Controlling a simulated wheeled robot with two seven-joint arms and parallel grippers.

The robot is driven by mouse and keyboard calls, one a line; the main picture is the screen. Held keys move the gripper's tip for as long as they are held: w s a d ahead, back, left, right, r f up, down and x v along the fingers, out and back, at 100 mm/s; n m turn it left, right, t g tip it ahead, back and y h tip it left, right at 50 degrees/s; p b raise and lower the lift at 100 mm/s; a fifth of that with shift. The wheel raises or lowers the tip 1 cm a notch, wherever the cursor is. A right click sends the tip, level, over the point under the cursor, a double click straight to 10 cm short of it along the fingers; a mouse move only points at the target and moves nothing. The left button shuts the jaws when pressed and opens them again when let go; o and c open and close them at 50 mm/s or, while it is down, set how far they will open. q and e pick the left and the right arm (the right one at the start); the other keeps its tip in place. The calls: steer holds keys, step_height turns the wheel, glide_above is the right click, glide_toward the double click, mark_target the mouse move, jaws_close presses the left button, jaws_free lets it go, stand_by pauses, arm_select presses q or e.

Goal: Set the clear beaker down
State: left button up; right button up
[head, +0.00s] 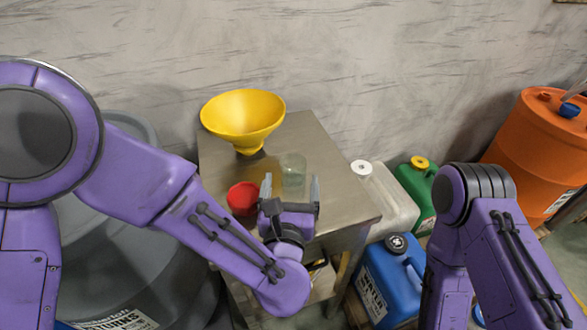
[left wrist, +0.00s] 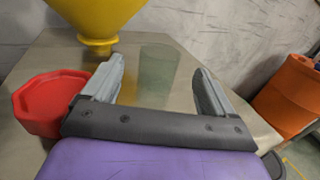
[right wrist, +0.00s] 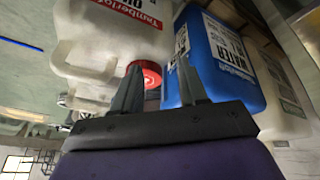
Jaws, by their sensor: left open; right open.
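The clear beaker (head: 293,172) stands upright on the metal table (head: 335,190), and it also shows in the left wrist view (left wrist: 158,66). My left gripper (head: 291,186) is open at the near side of the beaker. In the left wrist view the beaker stands ahead, between the lines of the two fingers; I cannot tell whether it touches them. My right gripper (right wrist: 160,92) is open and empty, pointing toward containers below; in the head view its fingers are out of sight.
A yellow funnel (head: 243,115) and a red container (head: 242,198) stand on the table left of the beaker. White (head: 384,200), green (head: 417,188) and blue (head: 391,280) jugs stand right of the table. An orange drum (head: 540,148) is farther right. The table's right part is clear.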

mark_target(293, 173)
arm_select(q)
steer(key=w, duration=0.6)
steer(key=shift+w+d, duration=0.3)
steer(key=shift+w, duration=0.05)
steer(key=c, duration=1.1)
steer(key=shift+c, duration=0.2)
